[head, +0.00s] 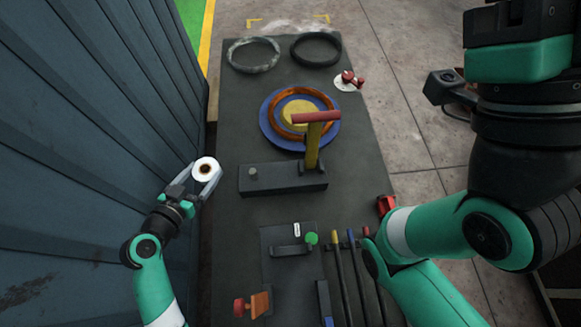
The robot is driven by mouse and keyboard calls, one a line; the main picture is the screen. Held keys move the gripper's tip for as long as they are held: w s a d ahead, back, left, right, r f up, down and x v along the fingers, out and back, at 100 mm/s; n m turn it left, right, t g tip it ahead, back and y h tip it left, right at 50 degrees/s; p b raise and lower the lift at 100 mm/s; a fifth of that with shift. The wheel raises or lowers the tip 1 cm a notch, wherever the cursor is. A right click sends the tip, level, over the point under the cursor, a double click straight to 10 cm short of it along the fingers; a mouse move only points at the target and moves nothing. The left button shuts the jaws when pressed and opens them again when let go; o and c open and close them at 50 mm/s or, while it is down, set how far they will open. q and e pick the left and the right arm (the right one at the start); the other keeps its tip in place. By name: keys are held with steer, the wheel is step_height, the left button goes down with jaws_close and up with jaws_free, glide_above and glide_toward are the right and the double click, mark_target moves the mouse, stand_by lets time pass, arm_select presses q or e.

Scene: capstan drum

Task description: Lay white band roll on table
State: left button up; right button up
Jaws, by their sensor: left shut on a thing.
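The white band roll (206,167), a small white ring with a dark core, is held between the fingers of my left gripper (204,176). My left gripper is shut on it at the left edge of the dark table (225,235). From this view I cannot tell how high the roll is or whether it touches the table. My right arm comes in from the right, and its gripper cannot be made out clearly in the head view.
A blue and yellow drum with an orange ring (275,118) and a red-topped lever (314,145) stand mid-table. Two rings, one grey (253,68) and one black (316,62), lie at the back. Several rods lie at the front right. A blue-grey corrugated wall (75,130) borders the left.

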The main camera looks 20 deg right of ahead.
arm_select(q)
steer(key=s+f, duration=0.4)
steer(key=s, duration=0.5)
steer(key=b, duration=0.4)
glide_above(225, 239)
steer(key=w, duration=0.1)
step_height(225, 239, down, 5)
steer(key=shift+w+r, duration=0.1)
steer(key=shift+w, duration=0.05)
steer(key=shift+s, duration=0.3)
steer(key=f+b, duration=0.1)
steer(key=f, duration=0.1)
steer(key=s+f+b, duration=0.1)
steer(key=f+b, duration=0.1)
steer(key=shift+w, duration=0.15)
